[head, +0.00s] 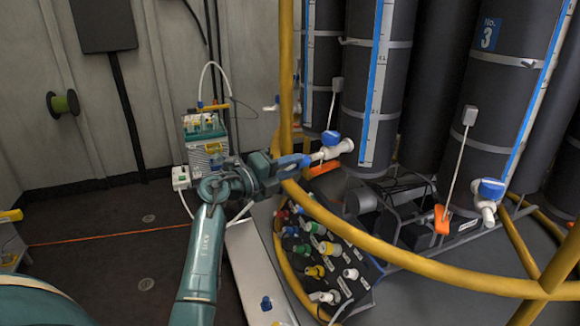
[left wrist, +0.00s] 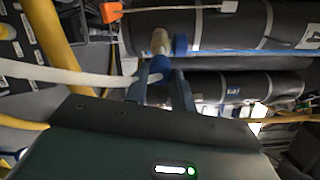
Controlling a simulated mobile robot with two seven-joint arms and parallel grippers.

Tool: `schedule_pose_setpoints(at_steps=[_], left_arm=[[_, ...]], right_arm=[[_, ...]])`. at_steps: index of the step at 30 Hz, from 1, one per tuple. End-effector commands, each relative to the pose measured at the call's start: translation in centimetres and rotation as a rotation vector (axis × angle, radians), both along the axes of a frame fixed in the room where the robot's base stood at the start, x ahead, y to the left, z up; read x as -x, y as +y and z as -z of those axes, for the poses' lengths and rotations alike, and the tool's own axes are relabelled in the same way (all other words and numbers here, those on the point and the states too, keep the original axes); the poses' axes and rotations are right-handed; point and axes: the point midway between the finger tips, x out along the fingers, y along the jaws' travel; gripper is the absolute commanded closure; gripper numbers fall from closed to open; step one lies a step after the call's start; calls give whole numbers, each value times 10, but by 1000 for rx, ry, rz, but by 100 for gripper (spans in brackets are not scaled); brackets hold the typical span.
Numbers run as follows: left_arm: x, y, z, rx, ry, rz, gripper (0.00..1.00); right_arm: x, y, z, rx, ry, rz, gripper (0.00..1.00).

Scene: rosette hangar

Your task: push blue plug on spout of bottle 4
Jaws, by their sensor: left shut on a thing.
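Bottle 4 is a tall dark cylinder (head: 357,100) with a blue strip; its number plate (left wrist: 310,35) shows at the right of the left wrist view. Its white spout (head: 340,149) has a blue valve knob (head: 330,138) on top and points left toward my left gripper (head: 307,160). In the left wrist view, my left gripper (left wrist: 163,85) is shut on the blue plug (left wrist: 160,66). The plug is lined up with the white spout (left wrist: 160,40) and appears to meet its mouth; how far it is on cannot be told. My right gripper is out of view.
A yellow rail (head: 400,253) curves below and in front of the bottles. Bottle 3 (head: 500,80) stands to the right with its own spout (head: 487,207). A panel (head: 335,265) with several coloured plugs lies below my gripper. A teal-and-white device (head: 206,140) stands behind my arm.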

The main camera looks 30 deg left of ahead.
Motion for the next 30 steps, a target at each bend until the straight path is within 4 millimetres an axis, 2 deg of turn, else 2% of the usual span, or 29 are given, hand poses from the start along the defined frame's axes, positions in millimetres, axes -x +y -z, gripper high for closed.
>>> schedule_pose_setpoints(at_steps=[13,30], left_arm=[[0,0,-1,-1,1,1,95],[0,0,0,0,0,0,95]], right_arm=[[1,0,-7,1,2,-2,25],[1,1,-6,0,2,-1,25]])
